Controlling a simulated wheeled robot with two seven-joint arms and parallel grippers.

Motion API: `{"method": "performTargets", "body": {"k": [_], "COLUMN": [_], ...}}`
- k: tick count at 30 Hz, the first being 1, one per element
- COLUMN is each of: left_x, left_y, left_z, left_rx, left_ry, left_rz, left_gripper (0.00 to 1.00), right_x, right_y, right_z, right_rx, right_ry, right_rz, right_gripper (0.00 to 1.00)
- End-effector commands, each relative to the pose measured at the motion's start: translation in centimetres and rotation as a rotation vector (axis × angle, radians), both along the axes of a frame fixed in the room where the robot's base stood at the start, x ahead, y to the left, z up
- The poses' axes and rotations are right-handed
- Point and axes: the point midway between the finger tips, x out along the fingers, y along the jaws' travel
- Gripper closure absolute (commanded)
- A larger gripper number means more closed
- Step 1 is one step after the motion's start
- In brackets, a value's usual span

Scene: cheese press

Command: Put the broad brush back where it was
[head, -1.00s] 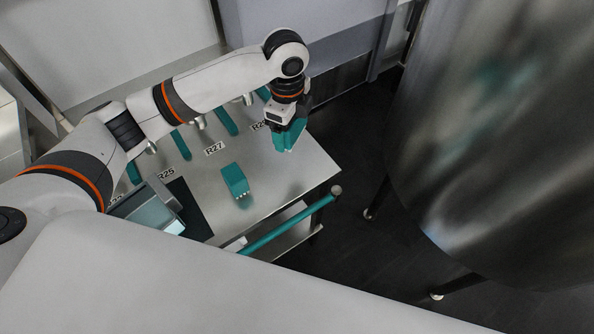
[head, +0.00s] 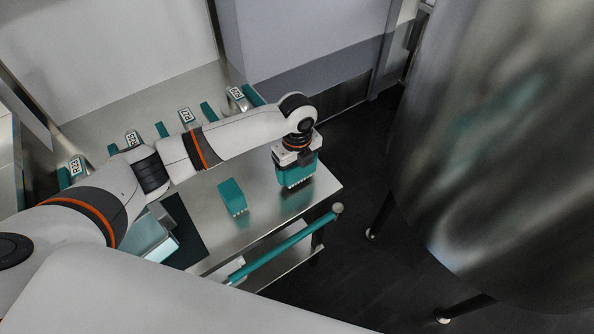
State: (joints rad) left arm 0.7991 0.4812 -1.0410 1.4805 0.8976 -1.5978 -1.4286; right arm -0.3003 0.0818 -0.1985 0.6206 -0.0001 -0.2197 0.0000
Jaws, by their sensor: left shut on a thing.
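My left gripper (head: 302,157) is shut on a teal brush block (head: 297,173) with pale bristle tufts along its lower edge. It holds the block over the right end of the steel table (head: 258,226); I cannot tell whether the bristles touch the top. A second, narrower teal brush block (head: 232,196) lies on the table to the left of it, clear of the gripper. The held block looks the wider of the two. My right gripper is not in view.
A row of number labels (head: 186,115) with teal pieces (head: 208,111) runs along the table's back. A dark mat (head: 186,225) with a pale box (head: 150,238) lies at left. A teal rail (head: 285,245) edges the front. A large steel tank (head: 510,140) stands at right.

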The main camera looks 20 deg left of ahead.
Motion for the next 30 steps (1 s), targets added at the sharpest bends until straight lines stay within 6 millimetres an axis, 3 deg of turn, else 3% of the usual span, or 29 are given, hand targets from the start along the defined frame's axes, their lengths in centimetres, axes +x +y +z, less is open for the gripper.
{"method": "performTargets", "body": {"k": [3, 14, 15, 18, 26, 30], "left_x": [0.0, 0.0, 0.0, 0.0, 0.0, 0.1], "left_y": [0.0, 0.0, 0.0, 0.0, 0.0, 0.0], "left_z": [-1.6, -2.0, -2.1, -2.1, -1.9, -0.5], "left_rx": [0.002, 0.000, 0.001, 0.001, 0.000, 0.000], "left_ry": [0.001, -0.001, -0.001, -0.001, -0.001, -0.004], "left_rz": [0.001, 0.000, 0.000, 0.000, 0.000, 0.000], "left_gripper": [0.43, 0.43, 0.17, 0.00, 0.00, 0.00], "right_x": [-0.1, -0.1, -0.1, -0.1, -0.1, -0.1], "right_y": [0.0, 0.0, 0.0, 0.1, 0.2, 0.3], "right_z": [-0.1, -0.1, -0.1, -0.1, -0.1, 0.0], "right_rx": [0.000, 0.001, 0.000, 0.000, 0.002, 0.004], "right_ry": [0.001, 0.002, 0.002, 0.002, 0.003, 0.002], "right_rz": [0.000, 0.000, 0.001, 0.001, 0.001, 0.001], "right_gripper": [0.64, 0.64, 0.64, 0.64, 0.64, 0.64]}}
